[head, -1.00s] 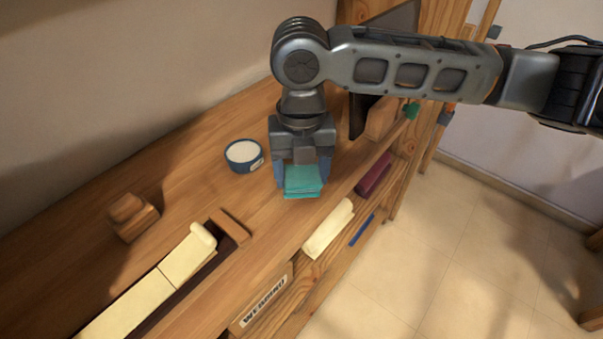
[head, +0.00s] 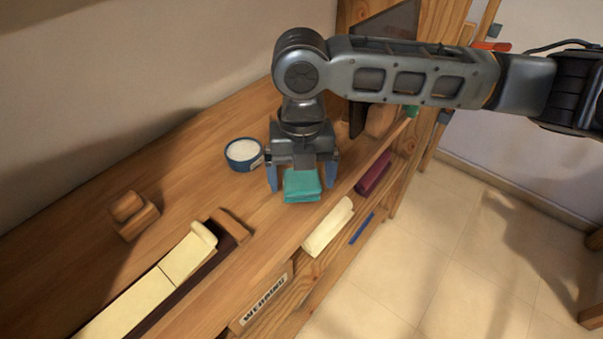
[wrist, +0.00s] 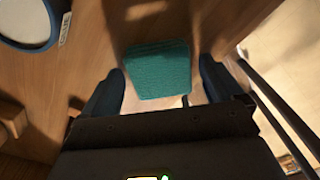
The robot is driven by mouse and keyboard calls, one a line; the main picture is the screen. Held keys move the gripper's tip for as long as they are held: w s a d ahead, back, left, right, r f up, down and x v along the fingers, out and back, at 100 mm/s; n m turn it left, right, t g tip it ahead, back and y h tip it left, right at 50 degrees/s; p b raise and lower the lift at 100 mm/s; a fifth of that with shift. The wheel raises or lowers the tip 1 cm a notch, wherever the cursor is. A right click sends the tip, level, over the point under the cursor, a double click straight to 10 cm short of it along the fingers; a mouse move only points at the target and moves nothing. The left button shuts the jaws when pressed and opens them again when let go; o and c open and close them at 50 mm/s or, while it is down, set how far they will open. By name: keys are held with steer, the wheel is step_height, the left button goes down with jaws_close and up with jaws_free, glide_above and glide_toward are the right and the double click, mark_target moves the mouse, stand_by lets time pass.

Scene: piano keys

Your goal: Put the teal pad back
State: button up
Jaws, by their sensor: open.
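The teal pad (head: 302,187) is a small, thick block on the wooden bench top, close below my gripper (head: 301,183). In the wrist view the pad (wrist: 158,69) lies flat between and just beyond the two blue fingertips. My gripper is open, with a gap between each finger and the pad. The pad's rear part is partly covered by my gripper in the head view.
A blue tub of white material (head: 243,154) stands left of my gripper. Cream key pieces (head: 188,258) lie in a dark slot at lower left, near a wooden block (head: 133,215). A cream bar (head: 328,227), a maroon bar (head: 374,173) and a blue strip (head: 362,229) lie along the front edge.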

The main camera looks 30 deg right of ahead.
mark_target(301, 178)
step_height(301, 178, up, 12)
stand_by(0.5)
steer(key=shift+w+r, duration=0.1)
